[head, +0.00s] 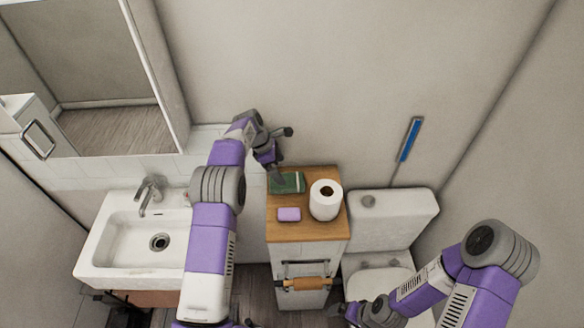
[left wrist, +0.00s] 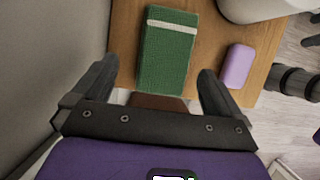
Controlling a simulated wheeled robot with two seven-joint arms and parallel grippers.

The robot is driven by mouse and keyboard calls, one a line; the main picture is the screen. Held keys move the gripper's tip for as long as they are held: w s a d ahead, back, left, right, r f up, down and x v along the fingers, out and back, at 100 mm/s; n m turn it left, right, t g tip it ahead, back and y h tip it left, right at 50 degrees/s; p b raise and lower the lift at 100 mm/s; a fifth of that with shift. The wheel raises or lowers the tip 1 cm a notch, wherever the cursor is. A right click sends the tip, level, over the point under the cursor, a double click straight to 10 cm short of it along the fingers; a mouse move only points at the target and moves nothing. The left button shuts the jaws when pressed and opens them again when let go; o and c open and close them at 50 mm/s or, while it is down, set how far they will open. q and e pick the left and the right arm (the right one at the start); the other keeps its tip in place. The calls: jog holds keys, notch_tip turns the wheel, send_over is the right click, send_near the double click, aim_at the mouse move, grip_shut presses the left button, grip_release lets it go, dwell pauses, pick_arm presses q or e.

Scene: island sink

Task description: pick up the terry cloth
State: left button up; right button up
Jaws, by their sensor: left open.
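The terry cloth (head: 291,182) looks like a folded green cloth with a white stripe near one end, lying flat on the wooden top of a small cabinet. It also shows in the left wrist view (left wrist: 166,62). My left gripper (head: 272,166) is at the back left of the cloth in the head view. In the left wrist view its fingers (left wrist: 158,70) are spread apart, one on each side of the cloth's near end, with nothing gripped. The height gap to the cloth is hard to judge. My right gripper (head: 368,312) is low at the bottom of the head view, its fingers unclear.
A lilac soap bar (head: 289,214) and a white paper roll (head: 325,200) stand close to the cloth on the cabinet top (head: 290,232). A sink (head: 115,245) is at left, a toilet (head: 395,222) at right. The wall is close behind the cabinet.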

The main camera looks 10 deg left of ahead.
aim_at(287, 180)
pick_arm(q)
jog(key=shift+s+d+f, duration=0.1)
jog(key=shift+d+f, duration=0.05)
jog(key=shift+f, duration=0.05)
jog(key=shift+s+p+x, duration=0.15)
jog(key=shift+x, duration=1.4)
jog(key=shift+s+p+x, duration=0.15)
jog(key=shift+x, duration=1.45)
jog(key=shift+w+d, duration=0.1)
jog(key=c, duration=0.9)
